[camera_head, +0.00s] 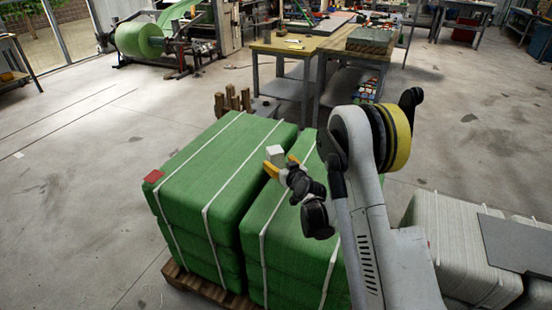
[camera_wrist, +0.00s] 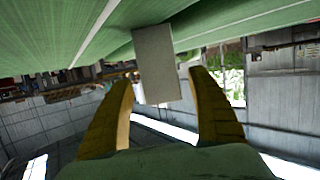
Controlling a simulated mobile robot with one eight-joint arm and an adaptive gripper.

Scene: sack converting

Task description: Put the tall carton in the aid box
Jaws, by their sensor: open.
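The tall carton (camera_head: 275,153) is a small pale grey box standing at the top of the green bales, near the gap between the two stacks. In the wrist view the carton (camera_wrist: 155,62) looks plain grey and hangs down from the green bale in an upside-down picture. My gripper (camera_head: 282,164) is open at the carton. In the wrist view its yellow fingers (camera_wrist: 161,78) lie one on each side of the carton, with a visible gap on both sides.
The green strapped bales (camera_head: 205,165) stand on a wooden pallet (camera_head: 205,287). White bales (camera_head: 460,245) with a grey sheet on top stand at right. Behind are wooden blocks (camera_head: 232,102) and a wooden workbench (camera_head: 285,47). Open floor lies to the left.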

